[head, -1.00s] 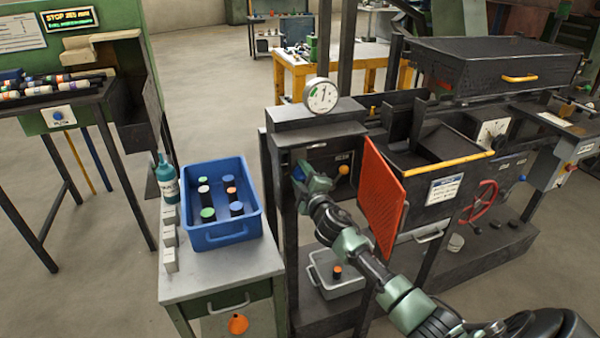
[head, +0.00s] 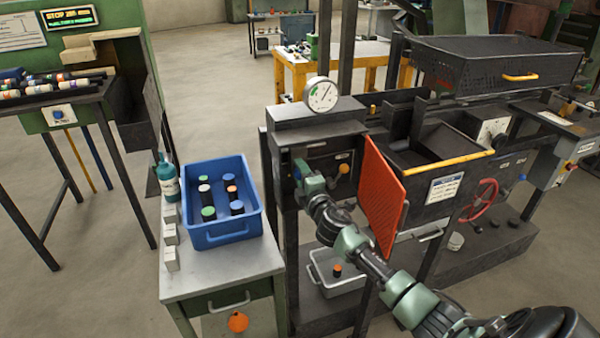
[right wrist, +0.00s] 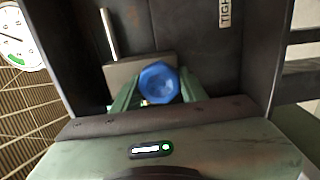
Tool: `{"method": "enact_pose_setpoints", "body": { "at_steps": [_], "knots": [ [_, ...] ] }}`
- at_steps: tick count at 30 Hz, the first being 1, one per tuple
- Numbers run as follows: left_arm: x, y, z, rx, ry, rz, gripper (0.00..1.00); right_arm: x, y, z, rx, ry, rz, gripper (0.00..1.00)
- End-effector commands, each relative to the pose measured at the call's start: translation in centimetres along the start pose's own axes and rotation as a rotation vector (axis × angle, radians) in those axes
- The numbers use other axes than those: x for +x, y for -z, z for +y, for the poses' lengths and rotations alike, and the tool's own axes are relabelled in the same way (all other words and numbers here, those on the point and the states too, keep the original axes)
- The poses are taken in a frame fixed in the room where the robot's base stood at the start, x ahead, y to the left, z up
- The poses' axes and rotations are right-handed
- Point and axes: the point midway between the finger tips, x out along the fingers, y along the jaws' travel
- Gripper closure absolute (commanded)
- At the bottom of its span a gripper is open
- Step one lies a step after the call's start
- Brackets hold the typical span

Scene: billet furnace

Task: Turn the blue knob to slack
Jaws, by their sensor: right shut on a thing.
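The blue knob (right wrist: 159,82) sits between the two green fingers of my right gripper (right wrist: 160,88) in the right wrist view. The fingers are shut on its sides. A label reading "TIGH", cut off at the frame edge, is on the dark panel beyond the knob. In the head view my right gripper (head: 303,172) is at the left of the dark front panel, under the dial gauge (head: 320,95). A bit of blue shows at its tip there. The gauge needle points to the upper right. My left gripper is out of view.
An orange knob (head: 344,169) is on the same panel, right of my gripper. A red mesh guard (head: 382,198) stands close to my right forearm. A blue crate (head: 222,232) with several capped cylinders stands on the bench at left. A grey tray (head: 345,284) lies below.

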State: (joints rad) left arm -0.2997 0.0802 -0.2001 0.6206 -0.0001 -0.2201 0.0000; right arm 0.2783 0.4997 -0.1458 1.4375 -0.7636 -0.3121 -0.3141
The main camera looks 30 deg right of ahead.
Motion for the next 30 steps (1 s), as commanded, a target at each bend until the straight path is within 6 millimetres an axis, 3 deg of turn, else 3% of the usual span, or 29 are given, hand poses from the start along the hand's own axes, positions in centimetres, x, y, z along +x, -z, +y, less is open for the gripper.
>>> {"method": "enact_pose_setpoints", "body": {
  "at_steps": [6, 7, 9, 20, 30],
  "knots": [
    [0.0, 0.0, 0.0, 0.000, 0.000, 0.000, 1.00, 0.0, 0.0, -0.2, -0.005, 0.003, 0.000, 0.98],
    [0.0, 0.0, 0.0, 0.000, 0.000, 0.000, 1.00, 0.0, 0.0, -0.2, -0.005, 0.003, 0.000, 0.49],
    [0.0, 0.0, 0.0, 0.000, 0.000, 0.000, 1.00, 0.0, 0.0, -0.2, -0.004, 0.002, 0.000, 0.36],
    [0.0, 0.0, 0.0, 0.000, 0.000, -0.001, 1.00, -0.5, 0.0, -0.2, -0.002, 0.002, 0.000, 0.36],
    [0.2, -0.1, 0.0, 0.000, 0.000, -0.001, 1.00, -5.8, 0.0, -0.2, -0.002, 0.002, 0.001, 0.36]
  ]
}}
